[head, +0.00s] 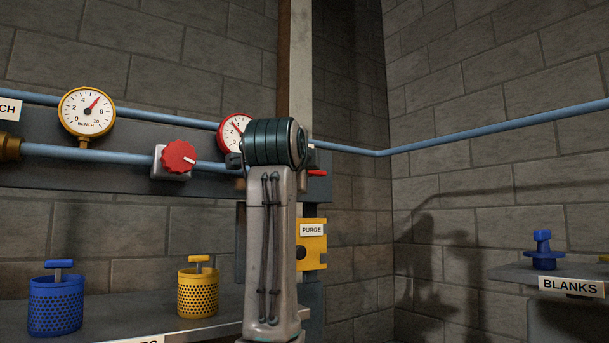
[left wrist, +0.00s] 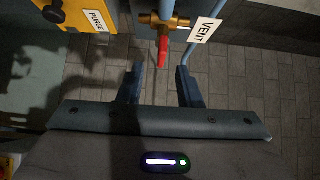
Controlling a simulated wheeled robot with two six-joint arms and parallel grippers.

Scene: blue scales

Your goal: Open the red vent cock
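The red vent cock handle (left wrist: 163,52) hangs from a brass valve body (left wrist: 165,20) in the left wrist view, beside a white VENT tag (left wrist: 204,30). In the head view a bit of the red handle (head: 317,173) shows just right of my arm; the rest is hidden behind it. My left gripper (left wrist: 160,68) is open and empty, its fingers apart on either side of the handle's lower end in the picture. I cannot tell whether the handle lies between them in depth. In the head view my arm hides the fingers. My right gripper is not in view.
A yellow PURGE box (head: 312,245) is below the cock. A red knob (head: 179,157), a brass gauge (head: 87,111) and a red gauge (head: 235,130) line the blue pipe to the left. Blue (head: 55,305) and yellow (head: 198,292) baskets stand on the lower shelf. A BLANKS shelf (head: 510,273) is at right.

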